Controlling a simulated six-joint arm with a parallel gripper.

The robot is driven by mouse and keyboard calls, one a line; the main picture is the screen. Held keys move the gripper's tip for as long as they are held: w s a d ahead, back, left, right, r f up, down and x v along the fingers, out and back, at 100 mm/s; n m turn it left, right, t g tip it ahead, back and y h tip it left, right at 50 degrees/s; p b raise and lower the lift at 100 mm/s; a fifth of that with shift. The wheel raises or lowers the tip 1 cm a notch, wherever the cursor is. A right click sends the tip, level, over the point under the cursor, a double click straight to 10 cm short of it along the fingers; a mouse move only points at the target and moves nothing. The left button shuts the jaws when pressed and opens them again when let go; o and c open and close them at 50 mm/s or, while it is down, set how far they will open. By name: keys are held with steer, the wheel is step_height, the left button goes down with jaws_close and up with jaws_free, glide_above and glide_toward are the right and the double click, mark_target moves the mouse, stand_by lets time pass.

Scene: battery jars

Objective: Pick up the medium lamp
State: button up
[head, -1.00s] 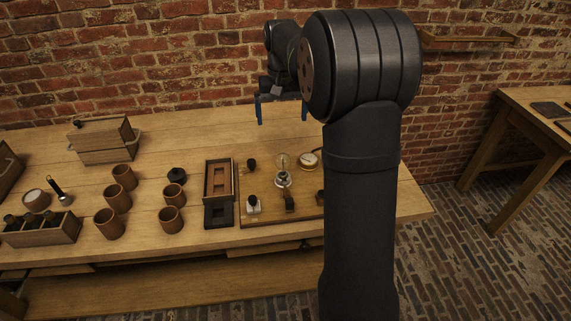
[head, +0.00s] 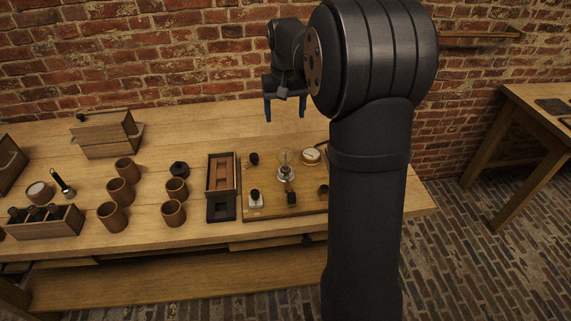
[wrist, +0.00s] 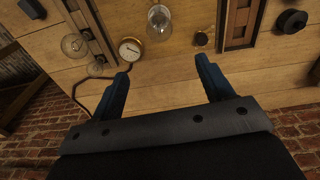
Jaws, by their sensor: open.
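A clear glass bulb lamp (head: 285,160) stands upright in a holder on the wooden board; it also shows in the wrist view (wrist: 160,20). Another, large glass bulb (wrist: 75,45) is at the left in the wrist view, beside a dark slotted rack (wrist: 92,28). A smaller glass bulb (wrist: 96,67) is near it. My arm hides these two in the head view. I cannot tell for sure which is the medium lamp. My gripper (head: 285,115) is open and empty, above the back of the table and behind the board; its fingers show in the wrist view (wrist: 162,70).
A round gauge (head: 311,156) sits close to the bulb on the board (head: 275,208). Black knobs stand around it. A dark wooden tray (head: 221,190), several brown cups (head: 172,213) and wooden boxes (head: 108,140) are to the left. The brick wall is close behind my gripper.

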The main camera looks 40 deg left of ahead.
mark_target(285, 158)
steer(key=s+d+f+n+t+y, duration=0.3)
steer(key=s+d+f+n, duration=0.1)
steer(key=s+n, duration=0.1)
steer(key=x, duration=0.5)
steer(key=w+x, duration=0.1)
steer(key=x, duration=1.1)
steer(key=shift+w+r, duration=0.15)
steer(key=shift+r, duration=0.05)
steer(key=c, duration=1.2)
